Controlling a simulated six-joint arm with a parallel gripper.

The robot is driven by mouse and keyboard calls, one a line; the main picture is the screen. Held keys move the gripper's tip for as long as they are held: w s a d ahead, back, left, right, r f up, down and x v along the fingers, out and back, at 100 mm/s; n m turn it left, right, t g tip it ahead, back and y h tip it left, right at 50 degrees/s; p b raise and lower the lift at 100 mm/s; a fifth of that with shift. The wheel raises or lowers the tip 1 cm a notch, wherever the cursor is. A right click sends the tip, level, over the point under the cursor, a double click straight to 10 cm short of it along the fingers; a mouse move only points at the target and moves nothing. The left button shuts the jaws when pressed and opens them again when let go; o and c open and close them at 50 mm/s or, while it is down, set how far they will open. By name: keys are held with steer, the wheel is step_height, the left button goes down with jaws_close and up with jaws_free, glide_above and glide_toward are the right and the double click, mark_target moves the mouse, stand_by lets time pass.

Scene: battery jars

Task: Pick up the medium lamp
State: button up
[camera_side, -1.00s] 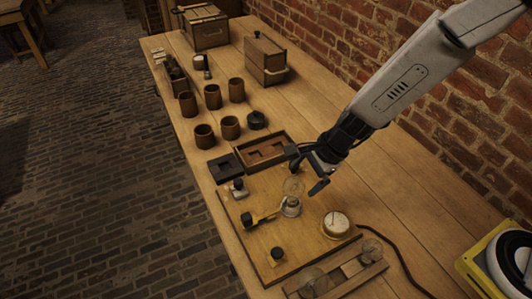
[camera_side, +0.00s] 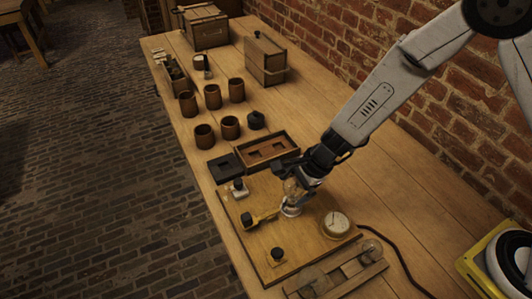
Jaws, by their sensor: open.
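A clear glass lamp (camera_side: 291,209) stands upright in a holder on the wooden board (camera_side: 245,205). My gripper (camera_side: 297,190) is open and points down at this lamp, with its fingers around or right beside the bulb. The fingers hide part of the glass, and I cannot tell whether they touch it. Two more glass lamps, a larger-looking one (camera_side: 315,279) and a smaller-looking one (camera_side: 371,248), sit in a wooden rack (camera_side: 345,277) at the bottom. I cannot tell for sure which lamp is the medium one.
A round dial meter (camera_side: 335,223) stands on the board just right of the lamp. A brass switch (camera_side: 262,217) and black knob (camera_side: 277,254) are to its left. An open wooden box (camera_side: 268,152) lies behind, with several brown jars (camera_side: 204,136) farther back.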

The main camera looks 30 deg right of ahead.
steer(key=c, duration=1.3)
steer(key=shift+r, duration=0.15)
steer(key=shift+r, duration=1.25)
steer(key=s+d+r, duration=0.5)
steer(key=s+r, duration=0.5)
steer(key=s, duration=0.3)
steer(key=shift+r, duration=0.1)
